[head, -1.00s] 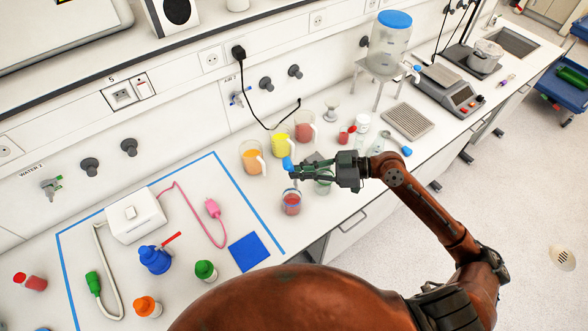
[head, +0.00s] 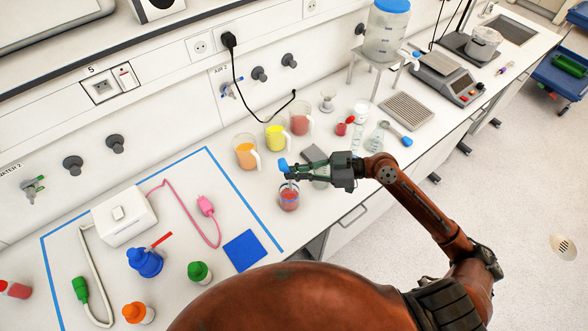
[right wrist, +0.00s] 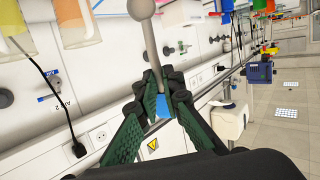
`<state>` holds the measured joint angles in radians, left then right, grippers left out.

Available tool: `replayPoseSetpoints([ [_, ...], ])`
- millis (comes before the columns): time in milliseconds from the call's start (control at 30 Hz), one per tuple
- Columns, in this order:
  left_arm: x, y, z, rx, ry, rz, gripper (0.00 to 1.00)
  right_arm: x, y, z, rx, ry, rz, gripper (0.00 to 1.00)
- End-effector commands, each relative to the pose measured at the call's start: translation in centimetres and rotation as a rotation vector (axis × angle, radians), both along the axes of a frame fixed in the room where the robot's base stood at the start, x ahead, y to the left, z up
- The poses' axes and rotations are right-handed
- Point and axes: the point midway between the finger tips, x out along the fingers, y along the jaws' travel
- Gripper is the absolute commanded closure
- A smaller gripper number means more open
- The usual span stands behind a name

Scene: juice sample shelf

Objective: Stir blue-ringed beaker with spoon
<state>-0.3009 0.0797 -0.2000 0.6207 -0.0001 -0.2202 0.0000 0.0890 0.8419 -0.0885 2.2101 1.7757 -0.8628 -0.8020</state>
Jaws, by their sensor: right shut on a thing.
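The small beaker (head: 289,199) with red liquid stands on the bench left of and below my right gripper in the head view, with a faint bluish band around it. My right gripper (head: 292,172) is shut on a spoon; its blue end (head: 283,165) sticks up above the fingers. The spoon's thin stem points down at the beaker mouth; how deep its tip is cannot be told. In the right wrist view the fingers (right wrist: 160,95) close around the spoon (right wrist: 150,50), with its grey rounded end at the top edge. My left gripper is not in view.
Orange (head: 245,152), yellow (head: 276,137) and red (head: 300,122) jugs stand just behind. A clear glass vessel (head: 321,184) is partly hidden under the right gripper. Another blue-ended spoon (head: 400,136) lies right. A blue mat (head: 245,250) and bottles are left.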

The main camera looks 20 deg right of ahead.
Motion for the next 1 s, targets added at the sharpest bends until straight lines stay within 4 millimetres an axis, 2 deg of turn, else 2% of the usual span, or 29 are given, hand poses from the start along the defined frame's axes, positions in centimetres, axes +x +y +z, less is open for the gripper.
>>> replayPoseSetpoints([
  [1000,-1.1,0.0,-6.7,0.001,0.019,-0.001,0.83,0.0,0.0,-8.1,0.0,0.0,0.0,1.0],
])
